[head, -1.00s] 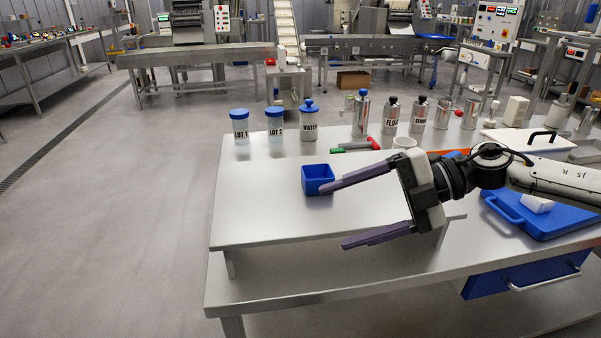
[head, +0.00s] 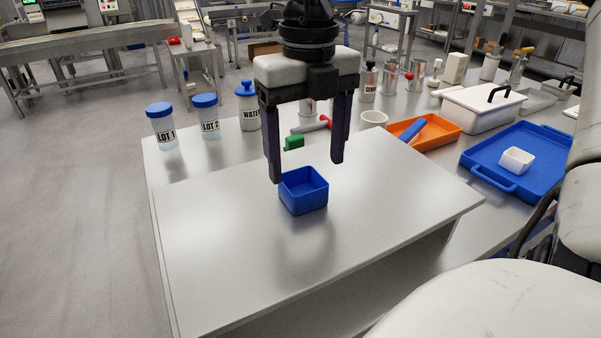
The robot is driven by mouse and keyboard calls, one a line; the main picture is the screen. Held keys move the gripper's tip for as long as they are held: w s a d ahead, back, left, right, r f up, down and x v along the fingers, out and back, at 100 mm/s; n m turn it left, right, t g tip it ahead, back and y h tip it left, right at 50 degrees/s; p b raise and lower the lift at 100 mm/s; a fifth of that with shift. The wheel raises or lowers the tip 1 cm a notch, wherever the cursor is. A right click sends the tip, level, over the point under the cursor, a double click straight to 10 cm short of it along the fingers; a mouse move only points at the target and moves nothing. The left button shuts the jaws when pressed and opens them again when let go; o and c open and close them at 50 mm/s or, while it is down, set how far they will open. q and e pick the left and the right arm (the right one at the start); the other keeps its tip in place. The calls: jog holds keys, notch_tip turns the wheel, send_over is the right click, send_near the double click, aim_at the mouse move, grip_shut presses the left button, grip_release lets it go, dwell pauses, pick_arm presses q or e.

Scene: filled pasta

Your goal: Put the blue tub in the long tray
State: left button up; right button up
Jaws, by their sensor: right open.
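The blue tub (head: 304,198) is a small, square, open box. It stands upright and empty on the raised steel shelf (head: 220,255). My right gripper (head: 306,171) points down just over the tub's far side, open, with its two dark fingers wide apart. The left fingertip is near the tub's far left corner. I cannot tell whether it touches. I cannot tell which tray is the long one: an orange tray (head: 447,141) holding a blue item, a blue tray (head: 484,173) with a white tub in it, and a grey metal tray (head: 535,104) all lie right. My left gripper is not in view.
Lidded jars marked LOT 1 (head: 162,128) and LOT 2 (head: 207,118) and a water canister (head: 249,112) stand behind the shelf. A green-and-red tool (head: 294,142) and a white cup (head: 373,119) lie near its back edge. The shelf's front is clear.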

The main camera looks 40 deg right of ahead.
aim_at(303, 179)
jog(key=f, duration=0.5)
jog(key=shift+w+f, duration=0.3)
jog(key=shift+w, duration=0.1)
jog(key=c, duration=1.2)
jog(key=shift+r, duration=0.15)
